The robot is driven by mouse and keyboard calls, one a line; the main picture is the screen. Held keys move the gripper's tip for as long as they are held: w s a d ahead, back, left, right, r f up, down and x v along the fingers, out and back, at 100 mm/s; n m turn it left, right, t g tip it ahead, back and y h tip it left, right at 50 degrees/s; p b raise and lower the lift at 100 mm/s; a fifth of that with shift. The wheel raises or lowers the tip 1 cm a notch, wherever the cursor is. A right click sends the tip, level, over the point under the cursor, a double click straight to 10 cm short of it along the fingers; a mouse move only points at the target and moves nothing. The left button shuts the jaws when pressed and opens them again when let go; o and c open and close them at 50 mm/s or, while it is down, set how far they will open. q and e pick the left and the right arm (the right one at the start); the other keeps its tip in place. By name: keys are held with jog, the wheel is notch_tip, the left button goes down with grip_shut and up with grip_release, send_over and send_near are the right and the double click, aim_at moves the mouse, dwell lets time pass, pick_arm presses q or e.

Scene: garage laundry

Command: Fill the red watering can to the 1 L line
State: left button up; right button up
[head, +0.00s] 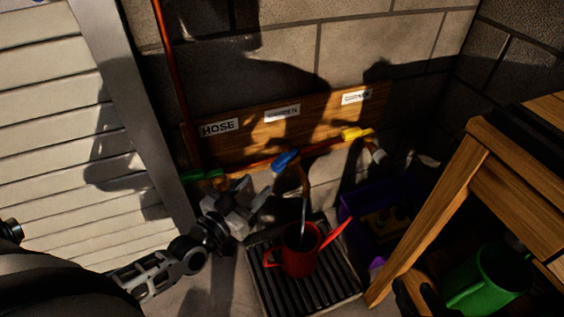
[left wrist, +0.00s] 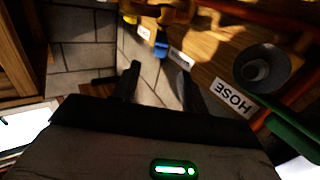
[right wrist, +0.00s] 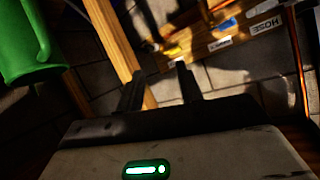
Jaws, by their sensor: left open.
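The red watering can (head: 300,262) stands upright on the black slatted drain tray (head: 262,288), its spout pointing up to the right. A thin pale stream (head: 304,212), apparently water, runs from below the blue-handled tap (head: 287,160) into the can's dark opening. The level inside and the 1 L line cannot be made out. My left gripper (head: 262,198) is open and empty, up and left of the can and below the blue tap, apart from both. It also shows in the left wrist view (left wrist: 157,85). My right gripper (right wrist: 160,82) is open and empty, near the wooden bench leg.
A green tap (head: 203,175) under the HOSE label (head: 219,128) and a yellow tap (head: 356,134) flank the blue one. A purple crate (head: 352,208) stands right of the tray. A wooden bench (head: 428,215) and green watering can (head: 487,280) occupy the right.

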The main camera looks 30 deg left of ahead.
aim_at(274, 168)
pick_arm(q)
jog(key=w, duration=0.3)
jog(key=w+d+b, duration=0.1)
jog(key=w, duration=0.2)
jog(key=w+b, duration=0.1)
jog(key=w, duration=0.2)
jog(key=shift+w+d+f, duration=0.1)
jog(key=shift+w+d, duration=0.15)
jog(key=shift+w, duration=0.7)
pick_arm(e)
jog(key=shift+a+r+t+y, duration=0.4)
jog(key=shift+r+t, duration=0.2)
jog(key=shift+r, duration=0.2)
